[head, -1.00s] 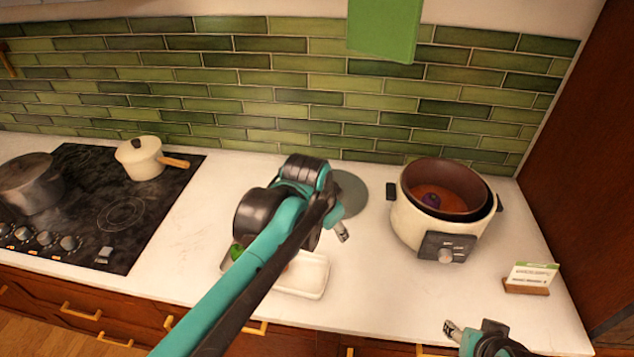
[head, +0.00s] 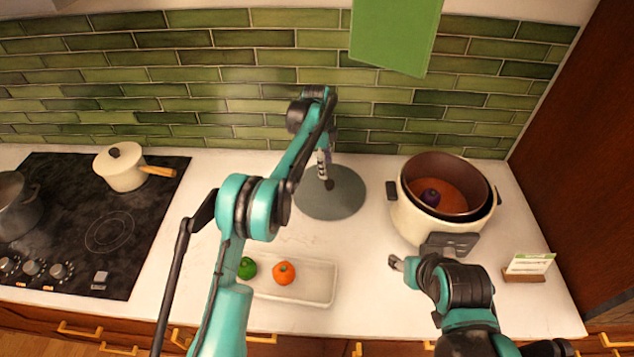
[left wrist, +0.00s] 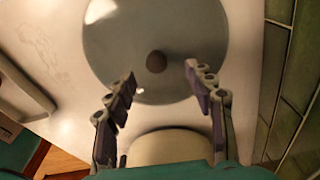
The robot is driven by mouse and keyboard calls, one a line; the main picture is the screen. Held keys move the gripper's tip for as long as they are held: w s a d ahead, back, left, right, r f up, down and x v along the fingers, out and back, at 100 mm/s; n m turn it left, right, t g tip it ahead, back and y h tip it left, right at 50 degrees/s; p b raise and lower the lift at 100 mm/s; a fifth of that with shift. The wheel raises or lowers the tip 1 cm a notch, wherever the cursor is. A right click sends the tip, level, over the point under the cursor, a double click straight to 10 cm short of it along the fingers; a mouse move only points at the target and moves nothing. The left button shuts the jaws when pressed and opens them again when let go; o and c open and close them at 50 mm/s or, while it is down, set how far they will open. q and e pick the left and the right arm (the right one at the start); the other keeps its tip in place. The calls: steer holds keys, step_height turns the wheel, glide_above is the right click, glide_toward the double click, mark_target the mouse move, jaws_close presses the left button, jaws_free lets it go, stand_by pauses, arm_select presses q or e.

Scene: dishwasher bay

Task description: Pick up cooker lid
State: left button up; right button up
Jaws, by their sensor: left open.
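The cooker lid (head: 345,203) is a round grey-green disc lying flat on the white counter, left of the cooker. It also shows in the left wrist view (left wrist: 120,55), with a small dark knob (left wrist: 156,61) at its middle. My left gripper (head: 326,180) is above the lid near its knob. In the left wrist view its two fingers (left wrist: 158,88) are apart, with the knob between and beyond them and nothing held.
A white tray (head: 318,283) holds an orange vegetable (head: 284,272) and a green one (head: 247,268). A cream pot (head: 122,172) and a dark pot (head: 18,208) stand on the black hob (head: 90,262). A small card (head: 528,264) stands at right. The tiled wall rises behind the lid.

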mark_target(329, 182)
arm_select(q)
steer(key=f, duration=0.2)
steer(key=d+f+b, duration=0.1)
steer(key=f, duration=0.2)
steer(key=s+f, duration=0.1)
steer(key=f, duration=0.2)
steer(key=shift+d+b, duration=0.3)
steer(key=shift+r, duration=0.1)
steer(key=shift+c, duration=0.4)
jaws_close()
